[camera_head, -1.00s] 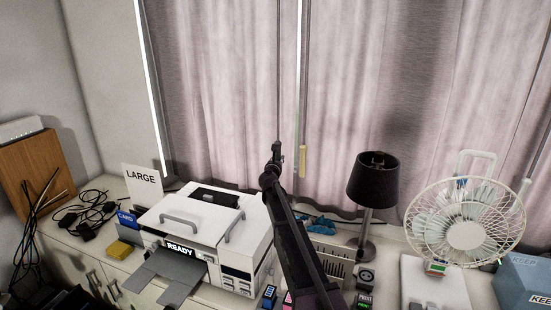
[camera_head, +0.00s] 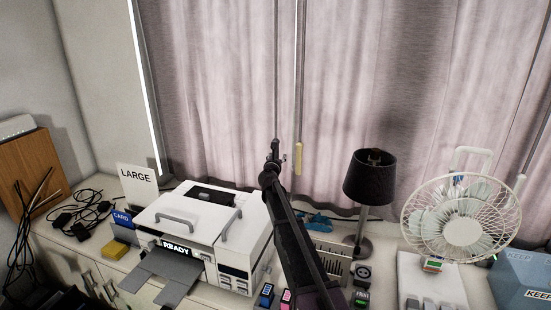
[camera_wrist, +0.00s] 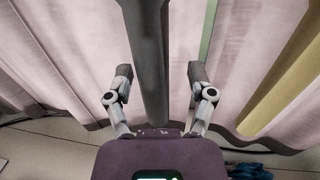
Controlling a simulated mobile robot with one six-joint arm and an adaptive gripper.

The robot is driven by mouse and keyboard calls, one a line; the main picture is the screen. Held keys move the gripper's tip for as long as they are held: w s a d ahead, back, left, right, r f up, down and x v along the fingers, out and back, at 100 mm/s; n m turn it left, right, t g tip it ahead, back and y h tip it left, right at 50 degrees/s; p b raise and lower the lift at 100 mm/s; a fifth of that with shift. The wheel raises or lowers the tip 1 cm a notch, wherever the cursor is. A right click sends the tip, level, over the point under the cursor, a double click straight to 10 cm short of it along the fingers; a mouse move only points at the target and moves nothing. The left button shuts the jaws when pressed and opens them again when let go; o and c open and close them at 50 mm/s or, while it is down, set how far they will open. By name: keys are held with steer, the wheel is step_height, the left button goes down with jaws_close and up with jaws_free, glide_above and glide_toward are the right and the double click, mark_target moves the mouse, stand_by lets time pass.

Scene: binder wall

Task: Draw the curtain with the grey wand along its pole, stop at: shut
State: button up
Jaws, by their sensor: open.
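The grey wand (camera_head: 276,70) hangs upright in front of the left pinkish curtain (camera_head: 215,80), near that curtain's inner edge. A thin bright strip (camera_head: 296,60) shows between this curtain and the right curtain (camera_head: 420,70). In the wrist view the wand (camera_wrist: 152,60) stands between the two spread fingers of my gripper (camera_wrist: 155,85), with room on both sides. In the head view my gripper (camera_head: 274,153) is at the wand's lower part, seen small and partly hidden by my arm. The curtain pole is out of view.
A wand with a yellow handle (camera_head: 299,158) hangs close to the right; its yellow shape (camera_wrist: 285,95) also shows in the wrist view. Below are a white printer (camera_head: 205,225), a black lamp (camera_head: 370,178) and a fan (camera_head: 462,215) on the cabinet top.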

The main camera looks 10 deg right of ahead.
steer(key=shift+s, duration=0.1)
steer(key=v, duration=1.1)
steer(key=shift+s, duration=0.35)
steer(key=shift+a, duration=0.15)
steer(key=shift+s, duration=0.1)
